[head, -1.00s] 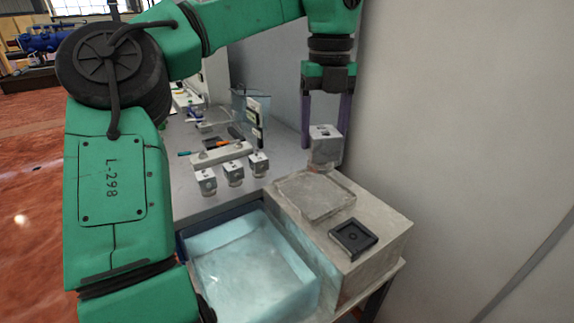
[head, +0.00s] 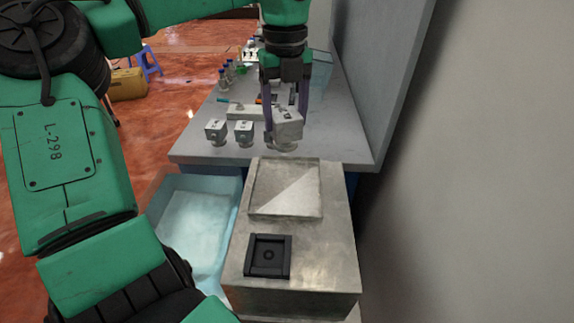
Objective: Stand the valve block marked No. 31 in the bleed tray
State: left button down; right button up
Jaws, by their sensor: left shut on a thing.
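My left gripper (head: 286,108) points down, its two dark fingers shut on a pale grey valve block (head: 288,127). The held block looks upright, with a narrower round foot, and appears just beyond the far edge of a shallow square tray (head: 258,205) on a stone-grey stand. Two similar valve blocks, one at left (head: 216,130) and one beside it (head: 244,130), stand on the table. Any number on the blocks is too small to read. I cannot tell for certain which container is the bleed tray. My right gripper is not in view.
A black square fixture (head: 290,258) sits on the near part of the grey stand (head: 325,255). A translucent blue bin (head: 165,205) stands left of it. Small bottles (head: 228,72) stand farther back on the table (head: 335,140). A grey wall closes off the right side.

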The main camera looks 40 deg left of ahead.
aim_at(284, 130)
pick_arm(q)
jog(key=f, duration=0.3)
jog(key=shift+w+a+f, duration=0.15)
jog(key=shift+a+f, duration=0.15)
jog(key=shift+f, duration=0.1)
jog(key=f, duration=0.3)
jog(key=f+p, duration=0.1)
jog(key=f, duration=0.5)
jog(key=shift+w+d+f+p, duration=0.1)
jog(key=shift+w+d+p, duration=0.1)
jog(key=shift+w+p, duration=0.15)
jog(key=shift+w+f, duration=0.1)
jog(key=shift+f, duration=0.15)
grip_release()
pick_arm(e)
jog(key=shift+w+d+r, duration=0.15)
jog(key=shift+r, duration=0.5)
